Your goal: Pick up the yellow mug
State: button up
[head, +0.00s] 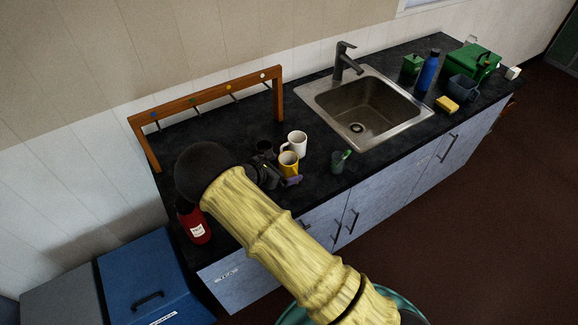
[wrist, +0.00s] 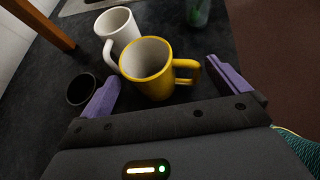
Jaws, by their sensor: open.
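The yellow mug (head: 288,163) stands upright on the dark countertop, close to my gripper in the head view. In the wrist view the yellow mug (wrist: 148,72) lies ahead of and between my two purple fingers, with its handle pointing right toward the right finger. My gripper (wrist: 168,82) is open and empty; no finger is seen pressing on the mug. In the head view my gripper (head: 281,181) is partly hidden by my own wrist. A white mug (wrist: 117,30) stands just behind the yellow mug, and it also shows in the head view (head: 297,143).
A black cup (wrist: 81,90) stands left of the yellow mug, near my left finger. A green cup (head: 338,162) stands to the right. A wooden frame (head: 205,94) rises at the back, a sink (head: 368,108) lies right, and a red container (head: 196,224) stands left.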

jog(key=shift+w+d+f, duration=0.15)
jog(key=shift+d, duration=0.1)
jog(key=shift+w+d+p, duration=0.2)
jog(key=shift+w+p, duration=0.1)
jog(key=shift+p, duration=0.05)
jog(key=p+x, duration=0.2)
jog(key=x, duration=0.2)
jog(key=shift+w+f, duration=0.15)
jog(key=shift+f, duration=0.05)
jog(key=c, duration=1)
